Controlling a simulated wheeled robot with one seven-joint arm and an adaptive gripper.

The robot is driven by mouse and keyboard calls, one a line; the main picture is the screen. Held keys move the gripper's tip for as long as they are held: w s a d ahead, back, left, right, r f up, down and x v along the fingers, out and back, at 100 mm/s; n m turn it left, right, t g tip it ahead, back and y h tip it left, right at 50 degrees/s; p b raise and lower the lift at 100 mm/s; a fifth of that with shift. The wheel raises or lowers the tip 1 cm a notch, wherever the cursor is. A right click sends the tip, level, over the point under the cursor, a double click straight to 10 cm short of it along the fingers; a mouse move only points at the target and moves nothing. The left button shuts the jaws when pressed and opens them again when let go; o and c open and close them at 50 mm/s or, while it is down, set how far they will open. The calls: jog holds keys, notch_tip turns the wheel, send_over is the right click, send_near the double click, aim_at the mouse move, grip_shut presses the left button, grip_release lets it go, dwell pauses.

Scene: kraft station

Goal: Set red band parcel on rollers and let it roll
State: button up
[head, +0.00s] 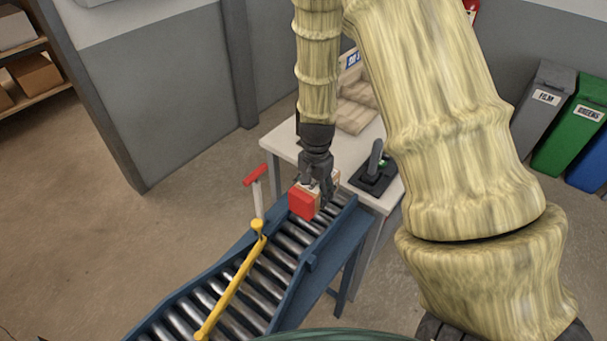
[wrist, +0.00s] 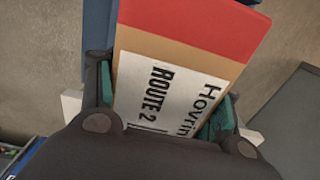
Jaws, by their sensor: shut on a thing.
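The red band parcel (head: 304,203) is a small box with a red end, at the upper end of the roller conveyor (head: 284,244) in the head view. My gripper (head: 322,187) points down and is shut on it. In the wrist view the parcel (wrist: 190,45) lies between the two fingers (wrist: 165,105), with its red band at the far end. Its white label reads "ROUTE 2" and "Hovrin". Whether its underside touches the rollers cannot be told.
A yellow bar (head: 232,288) runs over the rollers, with a red-handled post (head: 257,192) beside it. A white table (head: 286,148) behind holds brown parcels (head: 352,112) and a black device (head: 374,174). Bins (head: 541,105) stand at the right.

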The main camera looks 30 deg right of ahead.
jog(key=shift+s+d+f+b, duration=0.1)
jog(key=shift+s+b, duration=0.25)
jog(key=shift+b, duration=0.05)
jog(key=shift+f, duration=0.2)
jog(key=shift+w+f+b, duration=0.2)
jog(key=shift+f+b, duration=0.3)
jog(key=shift+f, duration=0.1)
jog(key=shift+w+f+b, duration=0.15)
jog(key=shift+f+b, duration=0.35)
jog(key=shift+f, duration=0.1)
jog(key=shift+s+d+f+b, duration=0.1)
jog(key=shift+s+f+b, duration=0.15)
jog(key=shift+f+b, duration=0.25)
jog(key=shift+w+f+b, duration=0.15)
jog(key=shift+f+b, duration=0.7)
jog(key=shift+f, duration=0.1)
jog(key=shift+f+b, duration=0.25)
jog(key=shift+b, duration=0.05)
jog(key=o, duration=1.4)
jog(key=shift+c, duration=0.2)
